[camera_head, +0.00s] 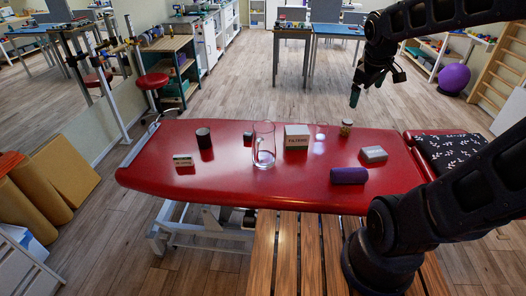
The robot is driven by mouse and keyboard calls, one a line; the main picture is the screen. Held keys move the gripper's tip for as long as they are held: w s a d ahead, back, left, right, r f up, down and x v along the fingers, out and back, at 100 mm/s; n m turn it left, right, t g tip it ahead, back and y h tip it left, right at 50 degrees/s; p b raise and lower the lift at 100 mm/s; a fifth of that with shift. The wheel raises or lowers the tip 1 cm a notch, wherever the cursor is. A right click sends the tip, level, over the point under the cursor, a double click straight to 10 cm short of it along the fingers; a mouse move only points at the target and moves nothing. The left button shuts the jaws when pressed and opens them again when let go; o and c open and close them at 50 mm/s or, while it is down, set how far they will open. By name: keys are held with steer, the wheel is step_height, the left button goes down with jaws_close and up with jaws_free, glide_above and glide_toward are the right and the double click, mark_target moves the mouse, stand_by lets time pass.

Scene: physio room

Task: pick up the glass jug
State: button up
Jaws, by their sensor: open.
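The clear glass jug (264,146) stands upright on the red treatment table (240,185), near the middle of its top. It is see-through, and the table shows through it. My gripper (355,96) is open and empty. It hangs in the upper right of the view, pointing down, to the right of the jug and well apart from it. Nothing hides the jug.
Right of the jug are a white box (297,137), a drinking glass (321,132), a small jar (346,127), a grey box (374,154) and a purple roll (349,175). Left are a dark cup (204,138) and a small box (183,160). The table's front is clear.

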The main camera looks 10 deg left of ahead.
steer(key=w+a+f+n, duration=0.4)
steer(key=w+a+n, duration=0.2)
steer(key=a+n, duration=0.15)
steer(key=w+a+f+n, duration=0.4)
steer(key=w+a+n, duration=0.2)
steer(key=a, duration=0.3)
steer(key=w+a+f+n, duration=0.1)
steer(key=a+f+n, duration=0.5)
steer(key=a, duration=0.3)
steer(key=w+a+f+n, duration=0.2)
steer(key=a+f+n, duration=0.35)
steer(key=a, duration=0.35)
steer(key=shift+s+x, duration=0.15)
steer(key=shift+x, duration=2.65)
steer(key=shift+s+x, duration=0.15)
steer(key=shift+x, duration=2.6)
steer(key=shift+d, duration=0.15)
steer(key=c, duration=1.7)
steer(key=shift+c, duration=0.4)
steer(key=shift+r, duration=0.15)
